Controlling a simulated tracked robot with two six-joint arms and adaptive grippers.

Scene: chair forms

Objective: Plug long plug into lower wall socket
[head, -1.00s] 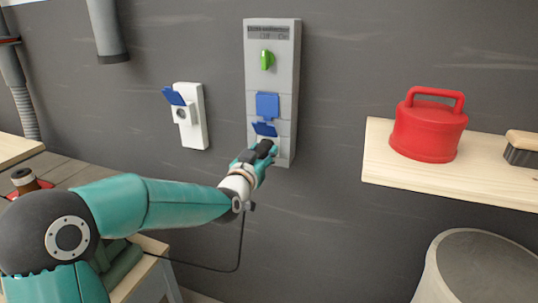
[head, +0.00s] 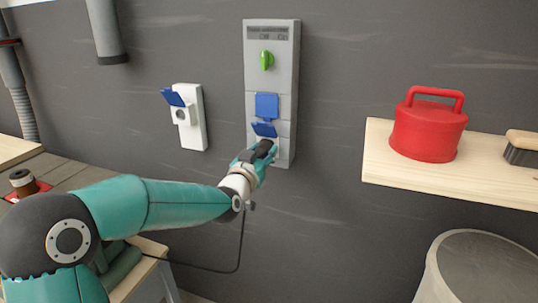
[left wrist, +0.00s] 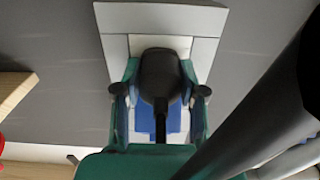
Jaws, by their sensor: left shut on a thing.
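The grey wall panel (head: 285,100) has a green knob, an upper socket with its blue lid (head: 267,106) down and a lower socket with its blue lid (head: 264,129) raised. My left gripper (head: 256,160) is shut on the black plug (head: 265,150) in front of the lower socket. In the left wrist view the plug (left wrist: 160,75) sits between the fingers (left wrist: 157,95), with its head against or very close to the panel (left wrist: 160,20). Its pins are hidden, so I cannot tell how deep it is. My right gripper is not in view.
A white socket box (head: 191,120) with a raised blue lid is left of the panel. A red canister (head: 428,128) and a brush (head: 522,148) are on the wooden shelf (head: 450,172) at right. The black cable (head: 240,240) hangs below my arm.

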